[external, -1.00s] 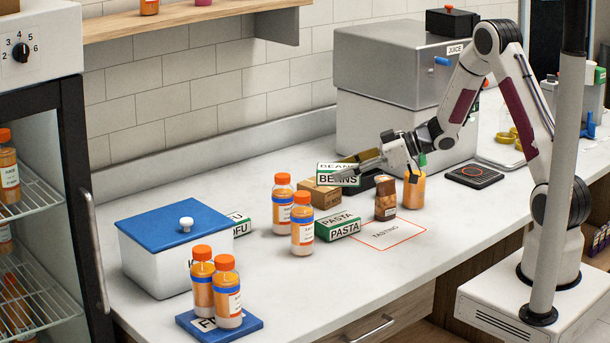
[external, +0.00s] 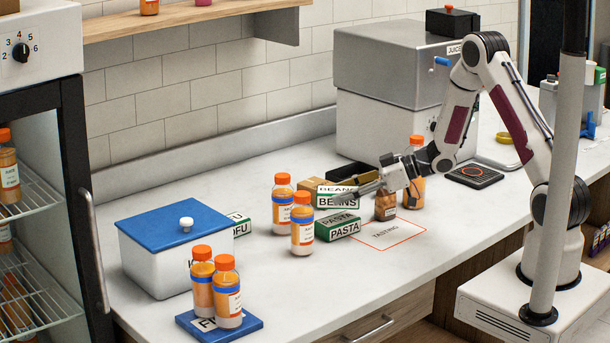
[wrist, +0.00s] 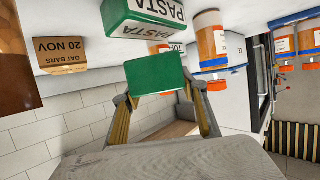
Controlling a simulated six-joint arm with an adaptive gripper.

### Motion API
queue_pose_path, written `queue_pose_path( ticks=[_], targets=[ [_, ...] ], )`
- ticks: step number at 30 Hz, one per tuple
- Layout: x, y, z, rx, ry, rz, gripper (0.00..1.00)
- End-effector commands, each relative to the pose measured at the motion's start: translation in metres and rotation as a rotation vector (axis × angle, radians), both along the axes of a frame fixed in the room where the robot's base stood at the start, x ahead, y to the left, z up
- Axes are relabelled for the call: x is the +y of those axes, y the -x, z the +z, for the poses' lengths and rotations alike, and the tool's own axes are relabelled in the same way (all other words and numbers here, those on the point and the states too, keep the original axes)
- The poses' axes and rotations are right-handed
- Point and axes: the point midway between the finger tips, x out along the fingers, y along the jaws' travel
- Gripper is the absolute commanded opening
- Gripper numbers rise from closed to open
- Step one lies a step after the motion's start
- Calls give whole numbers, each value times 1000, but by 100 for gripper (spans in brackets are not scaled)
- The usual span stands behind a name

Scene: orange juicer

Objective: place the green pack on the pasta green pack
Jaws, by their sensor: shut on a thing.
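The green pack, with a white "BEANS" label (external: 338,200), is held in my gripper (external: 364,189). In the external view it hangs just above and slightly behind the pasta green pack (external: 338,229), with little or no visible gap between them. In the wrist view my gripper (wrist: 160,98) is shut with its two fingers on either side of the green pack, whose plain green face (wrist: 156,73) shows. The pasta green pack (wrist: 145,18) appears beyond it at the top of that view, upside down. Whether the packs touch is unclear.
Two orange-capped bottles (external: 302,230) stand left of the pasta pack. A brown pack (external: 386,207) and an orange bottle (external: 415,193) stand right, beneath and beside my wrist. A cardboard oat bars box (wrist: 62,54) is behind. The marked tasting area (external: 385,236) is clear in front.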

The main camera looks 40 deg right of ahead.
Motion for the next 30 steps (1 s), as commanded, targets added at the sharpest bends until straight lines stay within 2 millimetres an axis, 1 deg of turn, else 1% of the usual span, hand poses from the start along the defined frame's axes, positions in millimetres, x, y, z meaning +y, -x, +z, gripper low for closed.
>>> queue_pose_path(
  ticks=[4, 7, 15, 18, 30],
  targets=[
    [0, 0, -1, -1, -1, 0, 17],
    [0, 0, -5, 1, -1, -1, 17],
    [0, 0, -29, 2, -2, 0, 17],
    [0, 0, -34, 0, -1, 0, 17],
    [0, 0, -37, -1, -1, 0, 17]
  ],
)
